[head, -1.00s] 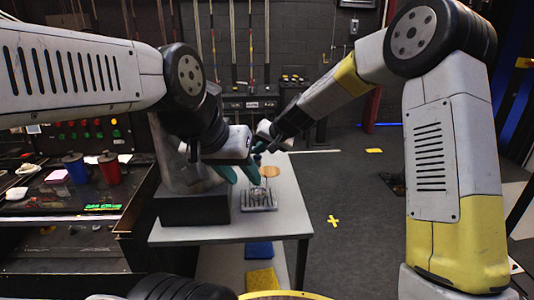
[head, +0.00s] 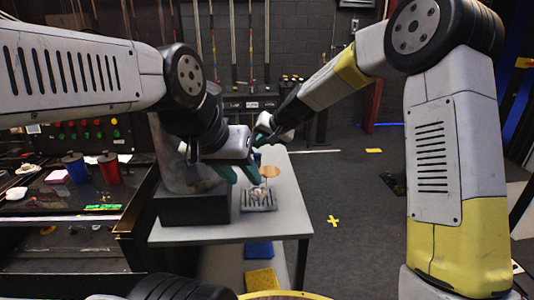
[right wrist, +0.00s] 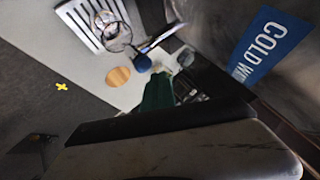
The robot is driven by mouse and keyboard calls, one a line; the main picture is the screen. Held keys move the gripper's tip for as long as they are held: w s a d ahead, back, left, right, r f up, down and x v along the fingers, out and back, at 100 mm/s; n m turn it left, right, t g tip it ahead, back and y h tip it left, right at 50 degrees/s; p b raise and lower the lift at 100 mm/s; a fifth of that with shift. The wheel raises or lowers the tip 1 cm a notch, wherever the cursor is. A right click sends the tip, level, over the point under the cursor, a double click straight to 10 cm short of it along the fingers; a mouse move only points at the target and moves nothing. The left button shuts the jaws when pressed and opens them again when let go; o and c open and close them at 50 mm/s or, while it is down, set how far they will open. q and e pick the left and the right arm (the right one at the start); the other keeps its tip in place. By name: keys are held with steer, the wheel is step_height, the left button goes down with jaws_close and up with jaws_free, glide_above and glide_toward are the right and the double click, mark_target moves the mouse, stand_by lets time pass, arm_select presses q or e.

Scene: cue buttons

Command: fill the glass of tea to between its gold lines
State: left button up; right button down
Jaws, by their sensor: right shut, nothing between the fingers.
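The glass (right wrist: 117,37) stands on a slotted metal drip tray (right wrist: 84,33) in the right wrist view. Its gold lines and tea level are too small to tell. In the head view the tray (head: 258,207) sits on a grey table, and the glass is barely visible there. My left gripper (head: 240,173) has its teal fingers apart, above and left of the tray. My right gripper (head: 258,154) is shut and empty, just behind it and partly hidden. Its green finger (right wrist: 158,92) fills the middle of the wrist view. A blue knob (right wrist: 142,62) shows beside the glass.
A dispenser (head: 190,207) with a dark base stands left of the tray, partly behind my left arm. A blue sign (right wrist: 270,45) begins "COLD W". A round wooden coaster (head: 269,171) lies behind the tray. Red (head: 109,170) and blue (head: 76,169) canisters stand on the left counter.

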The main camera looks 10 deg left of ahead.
mark_target(259, 156)
steer(key=shift+r, duration=2.35)
steer(key=s+d+r+h, duration=0.1)
steer(key=s+d+r, duration=0.4)
steer(key=d, duration=0.4)
steer(key=s+d+r+h, duration=0.1)
steer(key=s+d+r, duration=0.2)
steer(key=s+d, duration=0.55)
steer(key=s+d+f+h, duration=0.1)
steer(key=s+d+f, duration=0.1)
steer(key=s+d, duration=0.5)
steer(key=s+d+f+h, duration=0.2)
steer(key=s+d, duration=0.6)
steer(key=s, duration=0.4)
steer(key=shift+m+t, duration=0.3)
steer(key=shift+m, duration=0.1)
